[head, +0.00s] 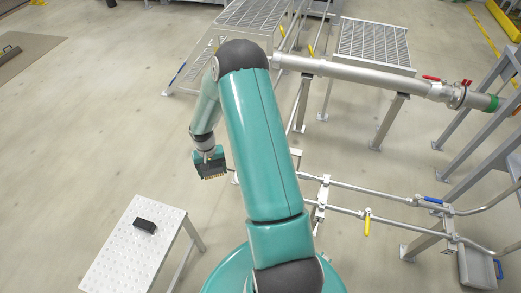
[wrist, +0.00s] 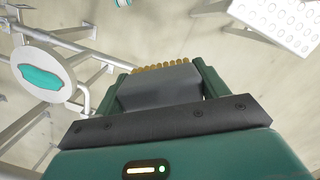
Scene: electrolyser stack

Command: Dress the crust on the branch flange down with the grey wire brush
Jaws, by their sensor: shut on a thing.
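My gripper (head: 209,158) hangs left of the pipework in the head view, above open floor. It is shut on the grey wire brush, a grey block (wrist: 160,90) with a row of brass-coloured bristles (wrist: 160,67) along its far edge. In the head view the bristles (head: 212,176) point down, clear of any surface. A metal pipe ends at a clamped joint with a green end (head: 492,103) at the far right.
A pale studded step (head: 132,250) stands at lower left with a small black block (head: 145,225) on it. Grated platforms (head: 374,45) stand at the back. Low pipes with a yellow-handled valve (head: 367,222) run at right. The left floor is mostly clear.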

